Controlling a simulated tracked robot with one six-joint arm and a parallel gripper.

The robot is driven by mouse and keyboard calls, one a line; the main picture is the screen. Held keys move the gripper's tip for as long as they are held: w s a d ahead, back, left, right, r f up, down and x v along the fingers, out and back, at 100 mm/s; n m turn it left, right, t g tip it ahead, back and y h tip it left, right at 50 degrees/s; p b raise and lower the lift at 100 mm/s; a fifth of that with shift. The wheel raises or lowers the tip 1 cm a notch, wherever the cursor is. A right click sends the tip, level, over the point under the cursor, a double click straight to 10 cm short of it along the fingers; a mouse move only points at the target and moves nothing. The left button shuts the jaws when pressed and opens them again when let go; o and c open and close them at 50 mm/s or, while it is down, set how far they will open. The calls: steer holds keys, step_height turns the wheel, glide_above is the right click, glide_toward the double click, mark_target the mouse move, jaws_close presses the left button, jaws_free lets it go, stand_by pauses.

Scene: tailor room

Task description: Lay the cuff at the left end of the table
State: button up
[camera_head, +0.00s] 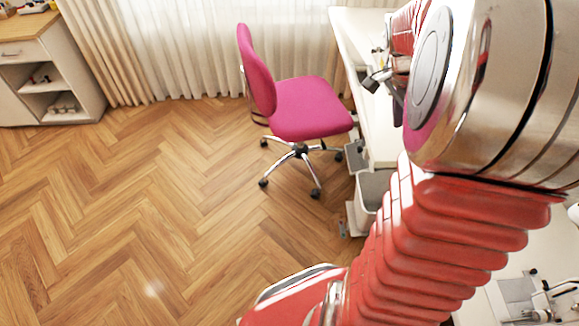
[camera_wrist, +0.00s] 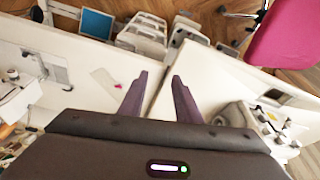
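My gripper (camera_wrist: 159,76) is open, its two dark fingers apart over the white tables, with only table surface and a seam between them. No cuff can be made out for sure. A small pink and white piece (camera_wrist: 103,78) lies on the white table (camera_wrist: 85,60) left of the fingers in the wrist view.
A pink chair (camera_head: 305,107) stands close to the table; it also shows in the wrist view (camera_wrist: 287,35). Sewing equipment (camera_head: 378,75) stands on the table. A grey bin (camera_head: 371,189) is below it. A shelf unit (camera_head: 50,75) is at far left. The wooden floor (camera_head: 150,200) is clear.

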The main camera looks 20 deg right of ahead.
steer(key=s+a+r+n+t+y, duration=0.1)
steer(key=a+r+n+t, duration=0.1)
steer(key=a+n, duration=0.4)
steer(key=s+a+r+n+t+y, duration=0.1)
steer(key=a+n, duration=0.6)
steer(key=a, duration=0.9)
steer(key=s+a+r+n+t+y, duration=0.1)
steer(key=s+a+r+n+t, duration=0.1)
steer(key=a+n, duration=0.5)
steer(key=a+r+t, duration=0.1)
steer(key=a, duration=0.3)
steer(key=shift+s+a, duration=0.3)
steer(key=shift+s, duration=0.1)
